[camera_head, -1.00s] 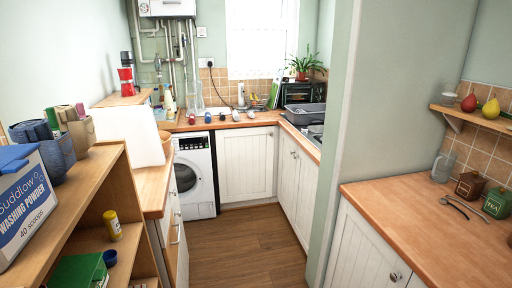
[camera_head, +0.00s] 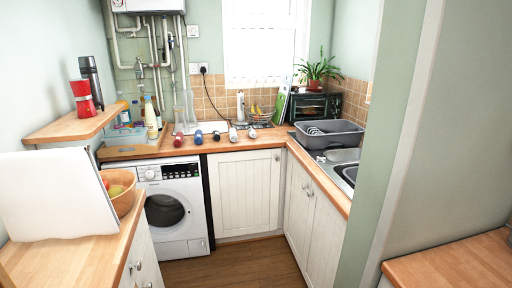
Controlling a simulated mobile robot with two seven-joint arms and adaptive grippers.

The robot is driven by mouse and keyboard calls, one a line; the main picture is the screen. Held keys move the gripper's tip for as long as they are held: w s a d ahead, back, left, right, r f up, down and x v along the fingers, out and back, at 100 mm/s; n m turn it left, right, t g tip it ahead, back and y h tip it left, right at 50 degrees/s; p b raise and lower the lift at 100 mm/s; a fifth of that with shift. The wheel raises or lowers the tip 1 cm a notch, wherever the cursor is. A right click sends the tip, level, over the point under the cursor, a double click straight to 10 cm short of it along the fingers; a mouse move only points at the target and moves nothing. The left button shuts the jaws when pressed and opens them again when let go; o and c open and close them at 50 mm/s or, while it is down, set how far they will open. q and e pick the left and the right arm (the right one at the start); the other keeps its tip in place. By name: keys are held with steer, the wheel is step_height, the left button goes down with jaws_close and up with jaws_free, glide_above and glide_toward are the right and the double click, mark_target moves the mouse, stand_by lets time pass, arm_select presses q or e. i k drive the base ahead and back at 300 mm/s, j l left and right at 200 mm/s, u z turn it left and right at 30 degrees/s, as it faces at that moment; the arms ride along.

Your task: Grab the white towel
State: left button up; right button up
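I cannot make out a white towel for certain in the head view. A large plain white sheet-like thing (camera_head: 58,196) stands upright on the left wooden counter; whether it is cloth or a board I cannot tell. Neither of my grippers shows in the view.
A fruit bowl (camera_head: 122,190) sits beside the white sheet. A washing machine (camera_head: 168,205) stands under the back counter (camera_head: 225,141), which holds several small bottles. A grey dish rack (camera_head: 328,134) is by the sink (camera_head: 342,156). The wooden floor (camera_head: 245,265) between is clear; a wall end (camera_head: 385,150) juts in at right.

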mark_target(233, 137)
steer(key=i, duration=1.65)
